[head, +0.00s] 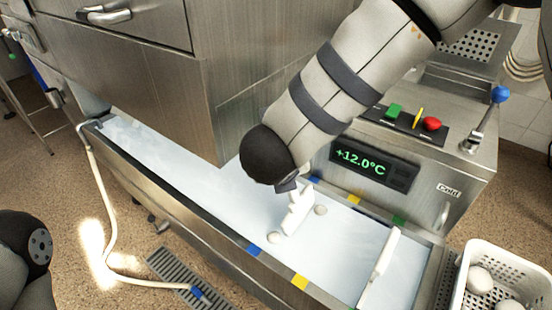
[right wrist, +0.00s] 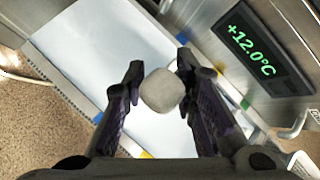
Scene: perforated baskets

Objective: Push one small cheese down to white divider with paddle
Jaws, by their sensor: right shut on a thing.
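The white paddle (head: 298,211) stands in the long water trough, below the end of my right arm. My right gripper (head: 285,186) is shut on the paddle; its fingers (right wrist: 162,84) show in the right wrist view around a pale, rounded block, seemingly the handle end. One small whitish cheese (head: 321,210) floats just right of the paddle. The white divider (head: 380,266) crosses the trough farther right, apart from both cheeses. My left gripper is out of view.
A control panel with a +12.0°C display (head: 360,163) stands behind. A white perforated basket (head: 516,268) holding pale cheeses is at the lower right. Open water lies between paddle and divider.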

